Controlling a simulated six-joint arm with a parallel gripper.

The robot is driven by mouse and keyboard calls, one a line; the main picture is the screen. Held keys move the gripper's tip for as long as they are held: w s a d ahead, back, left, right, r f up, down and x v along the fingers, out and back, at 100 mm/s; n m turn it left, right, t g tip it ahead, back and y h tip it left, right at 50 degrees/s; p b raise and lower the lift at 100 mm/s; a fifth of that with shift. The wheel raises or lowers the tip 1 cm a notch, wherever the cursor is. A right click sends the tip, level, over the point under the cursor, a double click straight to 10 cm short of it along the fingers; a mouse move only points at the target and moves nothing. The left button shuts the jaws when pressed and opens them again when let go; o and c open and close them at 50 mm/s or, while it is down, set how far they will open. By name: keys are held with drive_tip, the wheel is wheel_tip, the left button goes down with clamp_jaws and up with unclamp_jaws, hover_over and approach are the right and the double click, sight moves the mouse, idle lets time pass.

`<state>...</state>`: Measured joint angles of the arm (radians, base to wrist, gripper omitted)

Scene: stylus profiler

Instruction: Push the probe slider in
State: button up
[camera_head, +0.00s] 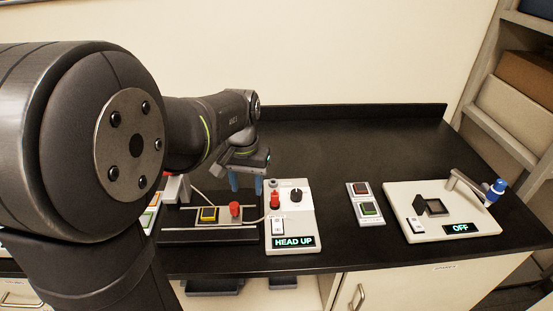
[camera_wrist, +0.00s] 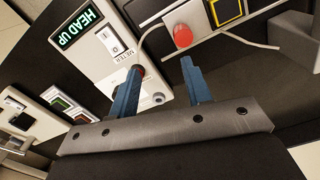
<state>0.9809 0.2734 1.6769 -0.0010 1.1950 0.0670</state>
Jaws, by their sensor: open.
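The profiler's black stage base (camera_head: 180,236) carries a yellow-framed square (camera_head: 208,214) and a red round knob (camera_head: 235,209). The red knob also shows in the wrist view (camera_wrist: 183,36). I cannot tell for sure which part is the probe slider. My gripper (camera_head: 246,183) is open and empty, with its two blue fingers apart, above and behind the stage and control box. In the wrist view my gripper (camera_wrist: 160,66) has the left finger over the control box, partly hiding a red part there. The right finger is over the dark area beside the box.
The white control box (camera_head: 305,215) reads "HEAD UP" and has a rocker switch and a black knob (camera_head: 296,195). A white plate (camera_head: 465,212) reading "OFF" carries a blue-topped arm (camera_head: 494,191). The rear bench is clear.

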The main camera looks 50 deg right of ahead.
wheel_tip(320, 180, up, 11)
drive_tip(key=s+d+f+n+g+y, duration=0.1)
drive_tip(key=s+d+f+n, duration=0.1)
drive_tip(key=s, duration=0.4)
drive_tip(key=shift+s+d+f+n, duration=0.2)
drive_tip(key=shift+d+n, duration=0.3)
drive_tip(key=shift+d, duration=0.45)
drive_tip(key=r+m+t+h, duration=0.1)
drive_tip(key=r+m, duration=0.1)
drive_tip(key=m, duration=0.1)
hover_over(234, 205)
wheel_tip(234, 205, down, 18)
drive_tip(key=shift+r, duration=0.2)
